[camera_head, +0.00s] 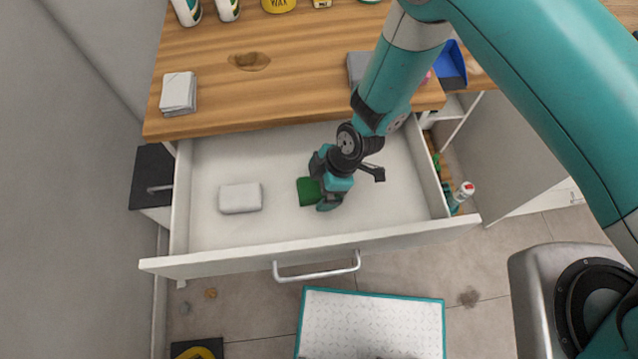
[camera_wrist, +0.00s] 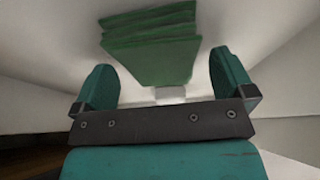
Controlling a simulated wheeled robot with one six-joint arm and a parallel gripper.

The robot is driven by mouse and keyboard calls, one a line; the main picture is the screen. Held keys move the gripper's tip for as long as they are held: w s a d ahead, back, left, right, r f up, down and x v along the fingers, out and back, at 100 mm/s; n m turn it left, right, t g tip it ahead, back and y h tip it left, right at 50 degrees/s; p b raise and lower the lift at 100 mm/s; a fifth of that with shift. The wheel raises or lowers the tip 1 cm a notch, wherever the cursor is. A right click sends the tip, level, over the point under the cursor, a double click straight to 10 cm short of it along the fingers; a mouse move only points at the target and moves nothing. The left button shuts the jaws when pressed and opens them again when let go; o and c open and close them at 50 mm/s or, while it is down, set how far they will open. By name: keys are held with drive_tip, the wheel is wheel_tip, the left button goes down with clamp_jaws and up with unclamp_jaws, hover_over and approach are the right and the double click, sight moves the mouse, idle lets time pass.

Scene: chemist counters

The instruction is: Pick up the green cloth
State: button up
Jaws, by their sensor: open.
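The green cloth (camera_head: 307,191) is a folded, layered stack lying in the open white drawer (camera_head: 230,165). My gripper (camera_head: 322,192) is over the drawer at the cloth's right side and partly hides it in the head view. In the wrist view the cloth (camera_wrist: 152,45) lies ahead of the two teal fingers (camera_wrist: 165,85), roughly centred between them. The fingers are open and spread apart. No contact with the cloth shows. Whether the cloth's near edge is between the fingertips is hard to tell.
A white block (camera_head: 240,198) lies in the drawer left of the cloth. The drawer front (camera_head: 315,250) and side walls surround my gripper. The wooden counter (camera_head: 240,105) overhangs behind, with folded white cloths (camera_head: 178,93) on it. A bottle (camera_head: 462,194) stands right of the drawer.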

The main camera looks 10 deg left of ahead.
drive_tip(key=shift+f+b, duration=0.3)
drive_tip(key=shift+c, duration=0.2)
drive_tip(key=c, duration=0.9)
